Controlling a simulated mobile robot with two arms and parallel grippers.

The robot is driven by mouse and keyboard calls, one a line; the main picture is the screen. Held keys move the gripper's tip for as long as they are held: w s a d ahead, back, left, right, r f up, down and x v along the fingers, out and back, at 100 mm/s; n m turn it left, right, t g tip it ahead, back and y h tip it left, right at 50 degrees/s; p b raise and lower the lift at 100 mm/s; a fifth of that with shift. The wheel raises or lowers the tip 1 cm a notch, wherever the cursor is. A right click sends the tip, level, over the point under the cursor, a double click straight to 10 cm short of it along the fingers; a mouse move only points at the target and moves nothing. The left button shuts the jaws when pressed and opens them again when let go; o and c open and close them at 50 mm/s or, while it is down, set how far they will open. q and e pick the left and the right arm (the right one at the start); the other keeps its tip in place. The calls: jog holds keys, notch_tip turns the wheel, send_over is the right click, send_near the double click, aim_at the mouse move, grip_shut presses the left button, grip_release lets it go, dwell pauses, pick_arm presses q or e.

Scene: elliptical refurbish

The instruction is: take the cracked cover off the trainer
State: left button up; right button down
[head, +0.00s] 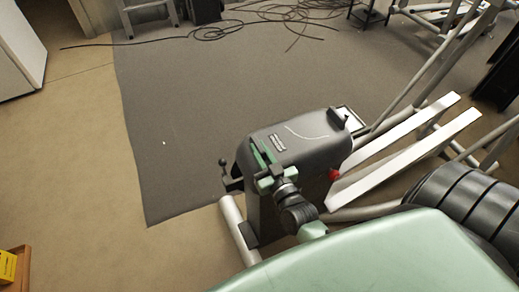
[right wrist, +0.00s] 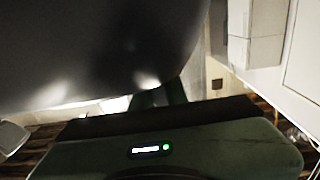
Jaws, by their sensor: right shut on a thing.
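The trainer's dark grey cover (head: 312,141) sits on top of the trainer's front housing, with a pale curved crack line on its upper face and a small label near its left edge. My right gripper (head: 262,160) is at the cover's left edge and is shut on it. In the right wrist view the cover (right wrist: 90,50) fills the upper left as a dark, smooth surface, close against the gripper; the fingertips are mostly hidden there. My left gripper is not in view.
White foot rails (head: 405,140) and grey bars of the trainer extend to the right. A red knob (head: 334,175) sits on the housing's side. Black cables (head: 265,22) lie on the dark mat (head: 190,120). A yellow box (head: 7,267) is at lower left. The mat's left part is mostly clear.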

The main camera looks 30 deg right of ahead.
jog(key=shift+w+r+p, duration=0.1)
jog(key=shift+r+p, duration=0.2)
dwell(0.6)
jog(key=shift+d+r, duration=0.1)
jog(key=shift+r, duration=0.05)
jog(key=shift+r+p, duration=3.9)
jog(key=shift+p, duration=0.2)
